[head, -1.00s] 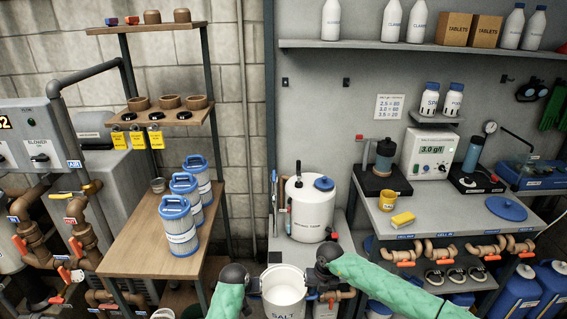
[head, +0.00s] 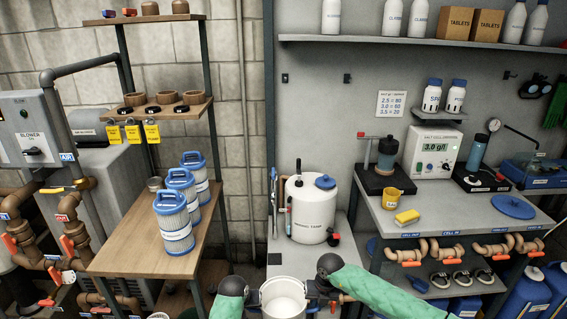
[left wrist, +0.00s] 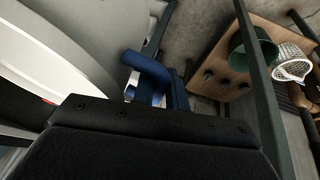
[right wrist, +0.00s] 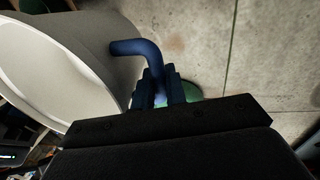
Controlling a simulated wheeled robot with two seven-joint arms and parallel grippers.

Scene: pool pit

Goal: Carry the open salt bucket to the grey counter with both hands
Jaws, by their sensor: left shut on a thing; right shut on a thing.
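The open white salt bucket (head: 284,300) is at the bottom edge of the head view, with pale contents inside and its lower part out of frame. My left gripper (head: 252,303) is shut on its left blue handle, which also shows in the left wrist view (left wrist: 148,72). My right gripper (head: 315,298) is shut on the right blue handle, which also shows in the right wrist view (right wrist: 137,48). The bucket looks about upright between them. The grey counter (head: 450,212) stands ahead and to the right, apart from the bucket.
On the grey counter are a yellow cup (head: 391,198), a yellow sponge (head: 407,216), a blue lid (head: 512,207) and a controller (head: 432,151). A white tank (head: 311,210) stands straight ahead. A wooden bench (head: 140,250) with blue-capped cartridges is left. The counter's front middle is clear.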

